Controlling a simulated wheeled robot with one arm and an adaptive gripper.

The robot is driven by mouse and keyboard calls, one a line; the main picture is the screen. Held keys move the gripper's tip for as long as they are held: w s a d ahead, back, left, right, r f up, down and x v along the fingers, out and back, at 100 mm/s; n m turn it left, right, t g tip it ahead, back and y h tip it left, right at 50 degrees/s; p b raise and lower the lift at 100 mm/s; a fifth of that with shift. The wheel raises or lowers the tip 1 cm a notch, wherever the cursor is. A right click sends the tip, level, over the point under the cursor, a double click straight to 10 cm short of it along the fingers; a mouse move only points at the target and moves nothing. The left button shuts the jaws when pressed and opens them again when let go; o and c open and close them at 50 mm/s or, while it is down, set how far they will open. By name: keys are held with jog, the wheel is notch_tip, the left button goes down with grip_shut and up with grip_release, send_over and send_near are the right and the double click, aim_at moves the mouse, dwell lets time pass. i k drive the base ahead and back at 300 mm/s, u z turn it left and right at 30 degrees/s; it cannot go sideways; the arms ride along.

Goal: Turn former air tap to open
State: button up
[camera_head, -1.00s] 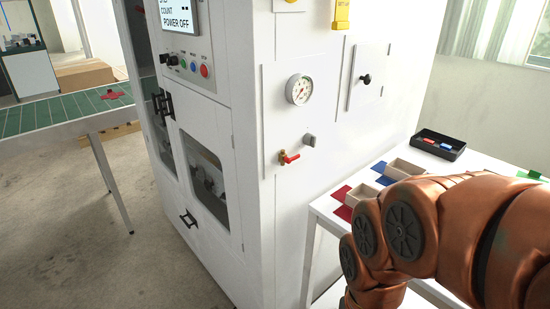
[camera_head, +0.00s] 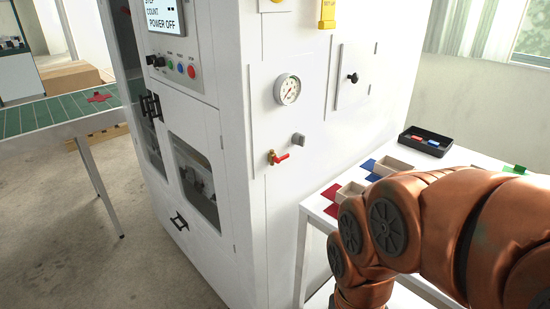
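The air tap (camera_head: 279,158) is on the white side panel of the former machine (camera_head: 285,225). It has a brass body and a red lever that points right, close to level and tilted slightly up. A round pressure gauge (camera_head: 287,89) sits above it, and a small grey knob (camera_head: 298,139) is just to its upper right. My orange arm fills the lower right of the view, apart from the tap. My gripper is outside the view.
A white table (camera_head: 316,208) stands right of the machine with red and blue mats, small boxes and a black tray (camera_head: 425,142); my arm covers part of it. A green conveyor table (camera_head: 50,116) is at the left. Floor (camera_head: 130,265) is clear at the lower left.

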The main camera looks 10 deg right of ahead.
aim_at(277, 160)
jog(key=z, duration=0.4)
jog(key=k, duration=1)
jog(key=u, duration=0.35)
jog(key=i, duration=0.6)
jog(key=u, duration=0.6)
